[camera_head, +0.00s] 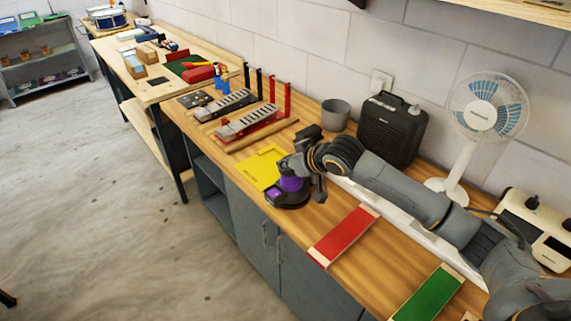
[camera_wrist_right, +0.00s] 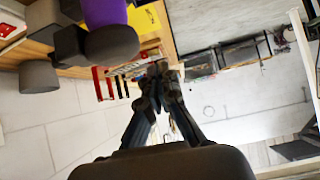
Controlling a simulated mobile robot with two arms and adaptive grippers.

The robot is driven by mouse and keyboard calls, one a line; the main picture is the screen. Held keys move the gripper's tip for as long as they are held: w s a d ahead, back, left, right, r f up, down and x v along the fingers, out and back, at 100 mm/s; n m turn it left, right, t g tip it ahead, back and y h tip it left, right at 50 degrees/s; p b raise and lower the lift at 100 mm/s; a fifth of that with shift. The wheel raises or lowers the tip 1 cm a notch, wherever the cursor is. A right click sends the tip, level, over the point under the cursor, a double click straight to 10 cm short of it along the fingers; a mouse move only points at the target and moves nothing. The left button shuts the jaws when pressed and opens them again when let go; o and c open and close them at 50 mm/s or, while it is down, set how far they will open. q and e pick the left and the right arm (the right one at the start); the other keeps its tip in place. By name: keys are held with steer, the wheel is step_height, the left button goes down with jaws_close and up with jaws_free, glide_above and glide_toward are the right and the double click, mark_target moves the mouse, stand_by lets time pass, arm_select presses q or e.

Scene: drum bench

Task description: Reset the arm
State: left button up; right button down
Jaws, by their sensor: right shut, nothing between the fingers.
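My right arm reaches in from the right over the bench in the head view. Its dark gripper (camera_head: 300,166) is above the wooden top, close to a purple and black object (camera_head: 291,184); whether they touch I cannot tell. In the right wrist view the gripper fingers (camera_wrist_right: 162,76) are together with nothing between them. The purple and black object also shows there, at the upper left (camera_wrist_right: 106,12), beside the fingers and not in them. My left gripper is not in view.
A yellow board (camera_head: 261,168), a red board (camera_head: 344,235) and a green board (camera_head: 429,294) lie on the bench. A grey cup (camera_head: 335,115), a black speaker-like box (camera_head: 392,130) and a white fan (camera_head: 486,115) stand behind the arm. Metal-bar instruments (camera_head: 248,122) sit farther left.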

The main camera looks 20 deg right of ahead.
steer(key=s+a+f+g, duration=0.1)
steer(key=s+a+f, duration=0.3)
steer(key=s+f, duration=0.3)
steer(key=s+a+f+g, duration=0.2)
steer(key=s+a+f, duration=0.25)
steer(key=s, duration=0.45)
steer(key=s+d+f+m+g+h, duration=0.1)
steer(key=s+d+f+g+h, duration=0.15)
steer(key=s, duration=0.75)
steer(key=s+d+f+m+g+h, duration=0.1)
steer(key=s+d, duration=0.2)
steer(key=s, duration=0.8)
step_height(320, 180, down, 32)
steer(key=s+g+b, duration=0.1)
steer(key=s+b, duration=0.1)
steer(key=b, duration=0.2)
steer(key=s+d+f+g+b, duration=0.1)
steer(key=s+d+f+b, duration=0.2)
steer(key=s+f, duration=1.3)
steer(key=shift+s+d+f, duration=0.35)
steer(key=shift+f, duration=0.55)
